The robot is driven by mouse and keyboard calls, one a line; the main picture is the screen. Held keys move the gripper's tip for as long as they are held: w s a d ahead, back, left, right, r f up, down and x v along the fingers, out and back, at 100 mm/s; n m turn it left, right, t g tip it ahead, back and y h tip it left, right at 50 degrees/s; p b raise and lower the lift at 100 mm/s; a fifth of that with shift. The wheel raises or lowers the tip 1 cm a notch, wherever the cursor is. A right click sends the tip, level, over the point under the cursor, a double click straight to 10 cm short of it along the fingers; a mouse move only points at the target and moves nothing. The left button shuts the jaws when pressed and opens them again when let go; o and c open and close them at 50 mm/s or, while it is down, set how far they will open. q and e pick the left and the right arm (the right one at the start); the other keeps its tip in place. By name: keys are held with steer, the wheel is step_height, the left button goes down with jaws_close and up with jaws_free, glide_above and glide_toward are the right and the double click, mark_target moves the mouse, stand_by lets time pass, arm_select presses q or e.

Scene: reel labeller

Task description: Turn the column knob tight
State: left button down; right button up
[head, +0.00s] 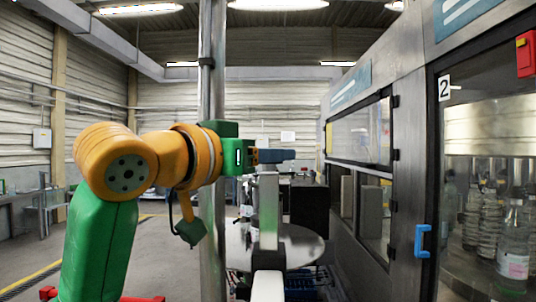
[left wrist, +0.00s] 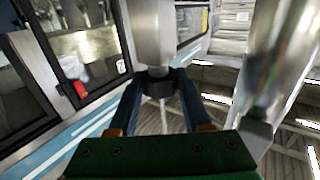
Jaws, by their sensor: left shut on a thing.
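My left gripper (head: 288,155) reaches in from the left in the head view, with its blue-grey fingers at the top of a short grey column (head: 268,208). In the left wrist view, the two fingers are shut on a dark knob (left wrist: 156,77), one finger on each side. The knob sits at the end of a metal column (left wrist: 153,35). In the head view the knob is hidden or too small to make out. How tight the knob is cannot be told. My right gripper is in neither view.
A tall steel pole (head: 211,80) stands close beside my left arm. A round grey table (head: 300,248) lies behind the column. The machine cabinet (head: 400,190) with glass doors, bottles (head: 513,245) and a blue handle (head: 423,241) fills the right. Open floor lies left.

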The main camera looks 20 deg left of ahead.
arm_select(q)
steer(key=shift+m+g+h, duration=0.95)
steer(key=shift+m+h, duration=0.25)
steer(key=shift+h, duration=0.4)
steer(key=shift+m+g+h, duration=0.95)
steer(key=shift+m+h, duration=0.25)
steer(key=shift+h, duration=0.4)
steer(key=shift+f+h, duration=0.1)
steer(key=shift+h, duration=0.2)
steer(key=shift+c, duration=1.9)
jaws_free()
steer(key=shift+o, duration=0.2)
steer(key=shift+d, duration=0.1)
